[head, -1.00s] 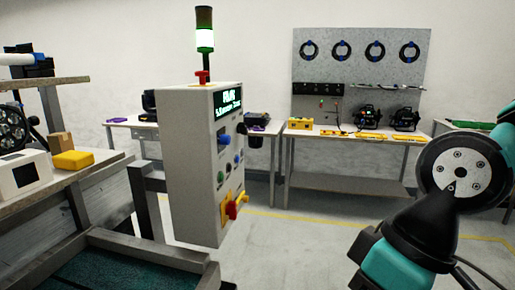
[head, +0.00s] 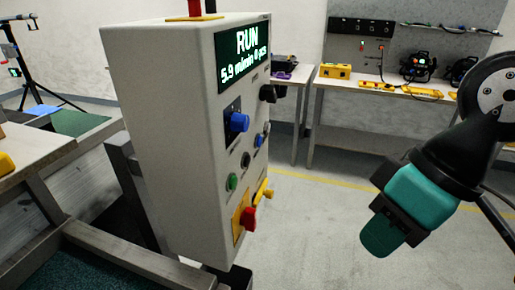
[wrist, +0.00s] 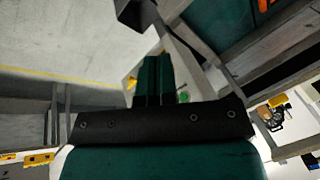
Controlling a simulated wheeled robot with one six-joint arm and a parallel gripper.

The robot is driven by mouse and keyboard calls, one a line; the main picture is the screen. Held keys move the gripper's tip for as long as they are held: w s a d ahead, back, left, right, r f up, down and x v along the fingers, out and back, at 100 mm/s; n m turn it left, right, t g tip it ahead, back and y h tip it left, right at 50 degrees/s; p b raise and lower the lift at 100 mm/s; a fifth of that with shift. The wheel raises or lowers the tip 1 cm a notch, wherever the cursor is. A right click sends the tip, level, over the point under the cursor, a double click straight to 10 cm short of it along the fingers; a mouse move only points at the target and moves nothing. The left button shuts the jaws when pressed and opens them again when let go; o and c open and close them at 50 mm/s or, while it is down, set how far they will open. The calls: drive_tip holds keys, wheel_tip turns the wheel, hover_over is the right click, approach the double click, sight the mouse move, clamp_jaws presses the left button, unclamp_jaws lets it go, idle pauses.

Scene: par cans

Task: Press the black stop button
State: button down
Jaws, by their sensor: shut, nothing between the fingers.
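The black button (head: 245,160) is a small round one on the side face of the grey control box (head: 165,130). It sits just above and right of a green button (head: 232,182) and below left of a blue button (head: 258,140). My gripper (head: 380,236) is to the right of the box, apart from it, with teal fingers pointing down. In the wrist view the two teal fingers (wrist: 153,78) are together with nothing between them. I cannot make out the black button in the wrist view.
The box also carries a lit "RUN" display (head: 243,54), a blue knob (head: 238,122), a black knob (head: 267,93) and a red-yellow switch (head: 249,218). A bench (head: 310,130) stands behind. Open floor lies between box and gripper.

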drive_tip(key=w+a+m+t+y+p, duration=0.1)
drive_tip(key=w+m+t+y+p, duration=0.3)
drive_tip(key=w, duration=1.3)
drive_tip(key=m+y+p, duration=0.3)
drive_tip(key=m+p, duration=0.3)
drive_tip(key=m, duration=0.1)
drive_tip(key=shift+w+r, duration=0.35)
drive_tip(key=shift+r, duration=0.05)
drive_tip(key=shift+a+p, duration=0.1)
drive_tip(key=shift+p, duration=0.2)
drive_tip(key=p, duration=0.3)
approach(249, 160)
wheel_tip(249, 160, down, 3)
drive_tip(key=a, duration=0.1)
drive_tip(key=a+p, duration=0.1)
drive_tip(key=a, duration=0.1)
drive_tip(key=w+a, duration=0.1)
drive_tip(key=shift+w+a+f+p, duration=0.1)
drive_tip(key=shift+w+a+p, duration=0.15)
drive_tip(key=shift+a+p, duration=0.15)
drive_tip(key=shift+w+a+f, duration=0.15)
drive_tip(key=shift+w+a, duration=0.05)
drive_tip(key=shift+a, duration=0.3)
